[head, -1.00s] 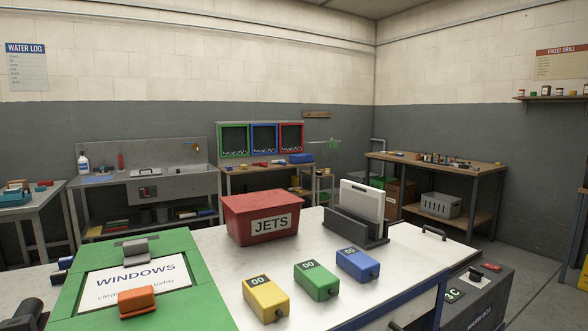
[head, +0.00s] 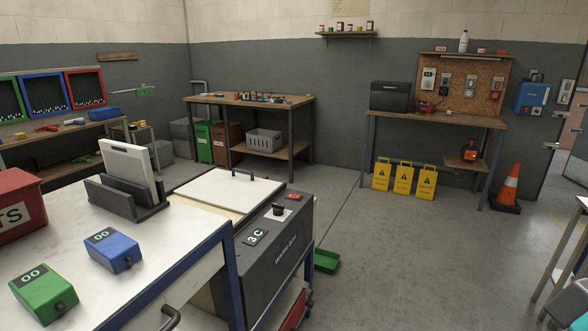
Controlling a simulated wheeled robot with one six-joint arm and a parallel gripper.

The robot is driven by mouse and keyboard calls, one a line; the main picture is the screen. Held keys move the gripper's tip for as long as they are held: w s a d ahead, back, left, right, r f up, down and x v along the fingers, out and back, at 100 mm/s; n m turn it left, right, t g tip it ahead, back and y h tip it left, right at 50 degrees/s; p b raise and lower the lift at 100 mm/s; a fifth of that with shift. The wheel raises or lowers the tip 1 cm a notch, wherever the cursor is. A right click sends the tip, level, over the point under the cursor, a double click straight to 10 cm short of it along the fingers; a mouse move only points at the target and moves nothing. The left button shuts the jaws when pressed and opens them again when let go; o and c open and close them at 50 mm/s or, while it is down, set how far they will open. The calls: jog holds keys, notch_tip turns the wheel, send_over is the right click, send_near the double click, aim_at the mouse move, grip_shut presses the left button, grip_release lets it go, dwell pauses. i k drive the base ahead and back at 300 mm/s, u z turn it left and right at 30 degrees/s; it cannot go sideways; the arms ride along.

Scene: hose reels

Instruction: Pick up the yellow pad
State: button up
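I see nothing that I can make out for sure as a yellow pad. A small yellow item (head: 75,121) lies on the wooden bench at the back left, too small to identify. The yellow box marked 00 from the earlier view is outside the picture now. A green box (head: 43,291) and a blue box (head: 113,250), both marked 00, sit on the white worktop (head: 185,222) at the left. My gripper is not in view.
A dark cabinet (head: 283,254) with a pale lid stands beside the worktop. A green tray (head: 326,261) lies on the floor behind it. Yellow floor signs (head: 403,178) and an orange cone (head: 509,187) stand by the back bench (head: 440,119). The floor (head: 400,260) at centre right is clear.

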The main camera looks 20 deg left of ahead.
aim_at(20, 136)
jog(key=i, duration=7.6)
jog(key=u, duration=3.5)
jog(key=i, duration=3.35)
jog(key=u, duration=0.05)
